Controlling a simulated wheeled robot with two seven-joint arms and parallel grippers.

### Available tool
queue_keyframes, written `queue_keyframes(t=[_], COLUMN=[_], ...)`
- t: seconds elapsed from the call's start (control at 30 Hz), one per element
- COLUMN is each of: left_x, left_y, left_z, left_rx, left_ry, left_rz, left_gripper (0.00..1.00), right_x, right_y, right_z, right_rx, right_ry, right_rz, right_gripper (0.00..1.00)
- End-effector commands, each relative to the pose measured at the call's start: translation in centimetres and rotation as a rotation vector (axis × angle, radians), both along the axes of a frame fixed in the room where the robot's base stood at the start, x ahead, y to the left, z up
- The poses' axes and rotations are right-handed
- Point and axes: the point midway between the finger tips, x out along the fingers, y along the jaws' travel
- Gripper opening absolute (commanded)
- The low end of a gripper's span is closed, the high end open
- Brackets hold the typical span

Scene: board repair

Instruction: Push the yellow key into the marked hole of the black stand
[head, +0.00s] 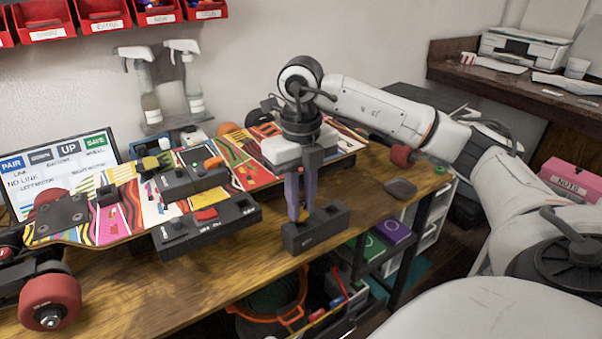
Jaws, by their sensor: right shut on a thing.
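The black stand (320,232) is a low dark block at the front edge of the workbench. My right gripper (301,212) points straight down over the left part of the stand. It is shut on the yellow key (303,215), and only a small yellow-orange bit shows between the fingertips. The key's tip is at the top of the stand, but I cannot tell whether it is in a hole. The marked hole is hidden by the fingers. My left gripper is not in view.
A colourful skateboard deck (125,222) with red wheels lies across the workbench (150,285). Black control boxes (205,225) sit left of the stand. A screen (50,168) and spray bottles (190,85) stand behind. A dark flat item (400,188) lies on the right.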

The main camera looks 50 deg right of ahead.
Motion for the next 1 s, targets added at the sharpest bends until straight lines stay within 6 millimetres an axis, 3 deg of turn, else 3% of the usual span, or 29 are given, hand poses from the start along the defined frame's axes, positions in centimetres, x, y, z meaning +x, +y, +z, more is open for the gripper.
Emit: queue_keyframes(t=[1.0], left_x=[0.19], left_y=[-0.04], left_z=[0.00], left_rx=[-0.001], left_ry=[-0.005], left_rz=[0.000], left_gripper=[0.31], right_x=[0.00], right_y=[-0.02], right_z=[-0.76], right_rx=[0.000], right_ry=[-0.001], right_rz=[0.000], right_gripper=[0.00])
